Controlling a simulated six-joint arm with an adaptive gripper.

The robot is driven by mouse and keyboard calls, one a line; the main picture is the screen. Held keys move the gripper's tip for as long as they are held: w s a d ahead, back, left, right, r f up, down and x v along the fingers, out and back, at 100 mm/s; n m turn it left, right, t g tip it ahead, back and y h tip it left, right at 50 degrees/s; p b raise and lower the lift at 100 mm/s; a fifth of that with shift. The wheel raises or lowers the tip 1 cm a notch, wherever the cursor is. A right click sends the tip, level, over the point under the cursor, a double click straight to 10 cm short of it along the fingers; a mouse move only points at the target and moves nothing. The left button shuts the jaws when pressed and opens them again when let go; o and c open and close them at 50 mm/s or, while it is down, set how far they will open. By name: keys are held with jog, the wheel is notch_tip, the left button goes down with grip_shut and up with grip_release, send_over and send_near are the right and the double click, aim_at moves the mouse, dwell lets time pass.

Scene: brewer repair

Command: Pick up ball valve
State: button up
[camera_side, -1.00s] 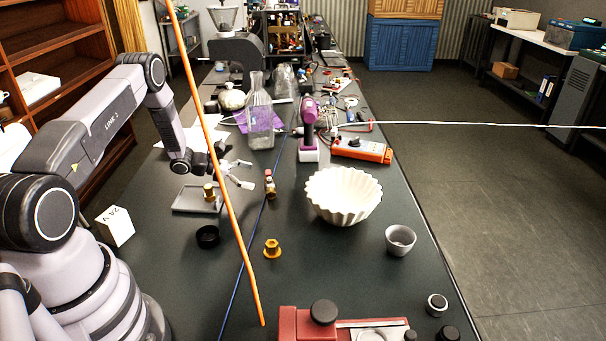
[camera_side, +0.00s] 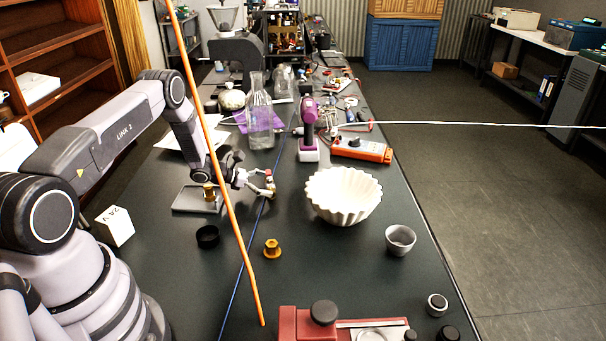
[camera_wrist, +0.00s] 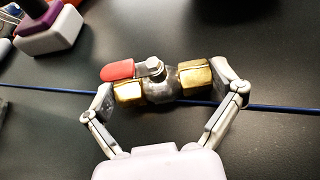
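The ball valve (camera_wrist: 172,82) has a dark metal body, brass ends and a red handle. In the wrist view it lies crosswise between the two fingers of my gripper (camera_wrist: 172,96). The fingers are spread wide, one at each brass end, very close to it; I cannot tell for sure whether they touch or press on it. In the side view my gripper (camera_side: 268,183) reaches down at the valve (camera_side: 271,184), which is small and partly hidden by the fingers.
A blue cable (camera_wrist: 275,107) runs under the valve. A grey tray (camera_side: 185,203) with a brass part stands at left, near a black ring (camera_side: 207,236). A brass fitting (camera_side: 272,249) is in front. A white fluted bowl (camera_side: 343,196) is right; an orange cable (camera_side: 235,225) hangs before the arm.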

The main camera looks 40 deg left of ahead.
jog(key=c, duration=0.3)
jog(key=shift+r, duration=0.1)
